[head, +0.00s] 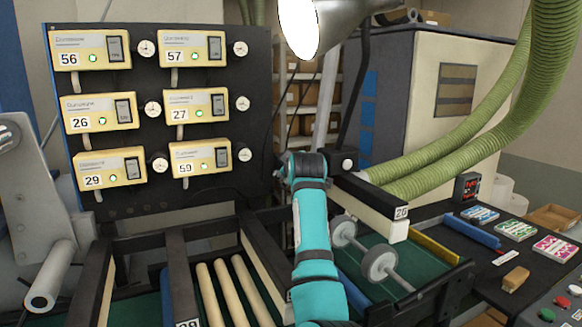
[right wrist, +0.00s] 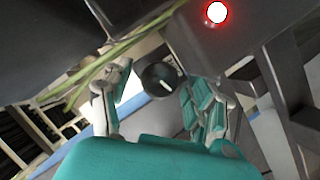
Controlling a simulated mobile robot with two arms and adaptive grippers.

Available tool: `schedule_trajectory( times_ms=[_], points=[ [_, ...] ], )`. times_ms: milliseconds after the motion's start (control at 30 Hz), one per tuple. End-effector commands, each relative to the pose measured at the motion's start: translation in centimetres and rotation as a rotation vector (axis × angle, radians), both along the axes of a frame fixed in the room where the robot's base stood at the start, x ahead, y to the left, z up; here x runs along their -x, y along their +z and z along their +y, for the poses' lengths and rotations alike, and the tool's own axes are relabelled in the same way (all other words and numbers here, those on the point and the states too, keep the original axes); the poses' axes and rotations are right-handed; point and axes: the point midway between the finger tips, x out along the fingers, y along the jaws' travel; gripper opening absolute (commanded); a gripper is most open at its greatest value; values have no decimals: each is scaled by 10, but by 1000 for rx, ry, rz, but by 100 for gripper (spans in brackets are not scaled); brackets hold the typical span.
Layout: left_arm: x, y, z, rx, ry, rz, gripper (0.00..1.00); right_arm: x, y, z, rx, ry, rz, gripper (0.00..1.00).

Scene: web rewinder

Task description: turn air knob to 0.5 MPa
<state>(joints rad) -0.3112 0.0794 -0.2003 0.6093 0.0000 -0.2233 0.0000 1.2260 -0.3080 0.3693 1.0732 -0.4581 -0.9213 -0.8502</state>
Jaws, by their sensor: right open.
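A round black knob (right wrist: 160,79) with a white pointer line shows in the right wrist view. My right gripper (right wrist: 157,82) is open, with one finger on each side of the knob. A gap shows between the knob and the left finger; whether the right finger touches it I cannot tell. No scale or pressure value is readable. In the head view my right arm reaches up from the bottom to the dark machine frame, its wrist and gripper (head: 303,166) beside a dark box (head: 347,178). The knob is not distinguishable there. My left gripper is not in view.
A lit red lamp (right wrist: 216,12) sits on a dark housing close to the right gripper. A dark panel (head: 140,192) with several yellow numbered units stands at left. Green hoses (head: 440,150) hang at right. A roller (head: 381,263) lies beside my right arm.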

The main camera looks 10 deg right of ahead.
Motion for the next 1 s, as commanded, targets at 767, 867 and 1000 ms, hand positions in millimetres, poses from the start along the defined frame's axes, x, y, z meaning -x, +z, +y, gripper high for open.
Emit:
schedule_trajectory(
  times_ms=[767, 867, 1000],
  points=[
    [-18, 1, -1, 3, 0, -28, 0, 0, 1, -1, -40, -1, 6, 4],
    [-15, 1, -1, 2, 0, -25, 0, 0, 1, -1, -87, 0, 17, 4],
    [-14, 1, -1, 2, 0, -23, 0, 0, 2, -2, -179, -1, 34, 4]
  ],
)
